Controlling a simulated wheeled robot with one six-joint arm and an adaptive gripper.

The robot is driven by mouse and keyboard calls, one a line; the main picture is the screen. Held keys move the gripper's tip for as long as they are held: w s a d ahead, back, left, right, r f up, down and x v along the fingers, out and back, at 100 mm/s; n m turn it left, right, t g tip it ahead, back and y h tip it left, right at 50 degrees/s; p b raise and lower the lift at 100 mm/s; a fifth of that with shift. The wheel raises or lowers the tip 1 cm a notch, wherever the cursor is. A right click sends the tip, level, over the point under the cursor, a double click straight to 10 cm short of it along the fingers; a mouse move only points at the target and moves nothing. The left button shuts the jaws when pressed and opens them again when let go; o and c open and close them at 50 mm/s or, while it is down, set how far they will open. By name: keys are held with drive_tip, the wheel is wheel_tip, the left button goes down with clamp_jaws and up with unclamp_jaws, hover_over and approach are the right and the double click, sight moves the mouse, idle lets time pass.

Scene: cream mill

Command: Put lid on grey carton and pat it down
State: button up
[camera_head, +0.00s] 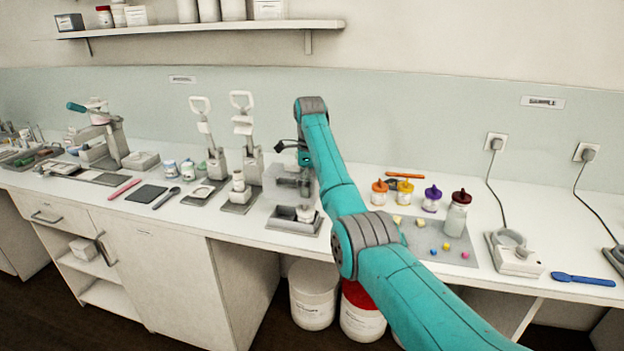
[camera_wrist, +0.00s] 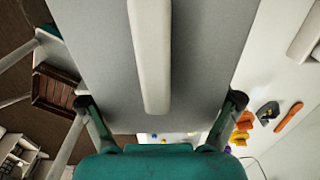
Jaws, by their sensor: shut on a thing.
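In the wrist view, a broad grey panel with a pale raised bar along its middle fills the space between my fingers; it looks like the lid (camera_wrist: 210,60). My gripper (camera_wrist: 160,101) has a fingertip at each side edge of it and is shut on it. In the head view, my teal arm reaches over the counter, and the gripper end is mostly hidden beside a grey stand-like unit (camera_head: 285,187). Below it, a grey open-topped box (camera_head: 283,222) with a dark inside may be the carton; I cannot tell for sure. A small white piece stands at its right.
Two lever presses (camera_head: 247,150) stand left of my arm. A blue spoon (camera_head: 583,279) lies far right. Counter space around the mat is partly clear.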

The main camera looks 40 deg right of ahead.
sight(310, 207)
drive_tip(key=shift+f, duration=0.3)
drive_tip(key=shift+f, duration=3.95)
idle(2.6)
drive_tip(key=o, duration=0.8)
drive_tip(key=shift+o, duration=0.2)
drive_tip(key=shift+r, duration=0.15)
